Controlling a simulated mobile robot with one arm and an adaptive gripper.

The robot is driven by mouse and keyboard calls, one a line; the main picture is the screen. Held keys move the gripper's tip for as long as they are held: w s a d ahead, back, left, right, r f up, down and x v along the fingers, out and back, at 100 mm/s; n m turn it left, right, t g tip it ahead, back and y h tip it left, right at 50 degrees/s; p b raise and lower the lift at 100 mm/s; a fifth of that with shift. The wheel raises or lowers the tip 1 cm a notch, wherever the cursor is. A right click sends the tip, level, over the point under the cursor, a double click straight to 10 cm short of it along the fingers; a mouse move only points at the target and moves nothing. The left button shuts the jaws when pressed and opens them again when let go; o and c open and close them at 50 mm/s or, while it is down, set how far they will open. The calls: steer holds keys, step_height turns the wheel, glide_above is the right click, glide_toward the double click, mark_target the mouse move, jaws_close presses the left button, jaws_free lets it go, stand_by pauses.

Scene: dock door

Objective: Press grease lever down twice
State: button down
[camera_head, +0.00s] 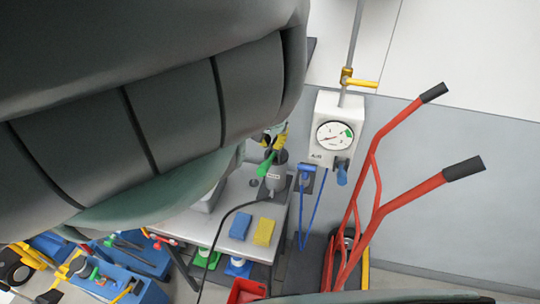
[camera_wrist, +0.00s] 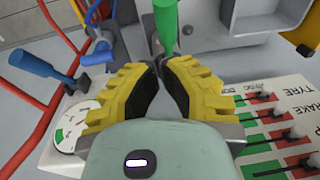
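The grease lever has a green handle (camera_head: 265,164), beside the grey grease pot (camera_head: 276,178) on the metal bench. In the wrist view the green handle (camera_wrist: 165,22) stands just beyond my fingertips, at top centre. My gripper (camera_head: 281,141) shows as a bit of yellow finger just above the handle; my arm hides the rest. In the wrist view, the yellow fingers with black pads (camera_wrist: 160,72) come together at their tips, with nothing visible between them. I cannot tell whether the tips touch the lever.
A white air gauge box (camera_head: 337,126) with a blue valve handle (camera_head: 342,175) is on the wall. A red hand truck (camera_head: 375,205) stands at right. Blue and yellow sponges (camera_head: 263,232) lie on the bench (camera_head: 207,227). A labelled switch panel (camera_wrist: 285,95) is right of my gripper.

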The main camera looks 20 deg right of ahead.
mark_target(269, 164)
steer(key=shift+w+f+b, duration=0.15)
steer(key=shift+f+b, duration=0.1)
steer(key=shift+f, duration=0.9)
steer(key=shift+w+f+b, duration=0.2)
steer(key=shift+f, duration=1)
steer(key=shift+w+f+b, duration=0.15)
steer(key=shift+f+b, duration=0.1)
steer(key=shift+f, duration=0.9)
steer(key=shift+s+a+p, duration=0.1)
steer(key=shift+s+p, duration=0.05)
steer(key=shift+p, duration=0.2)
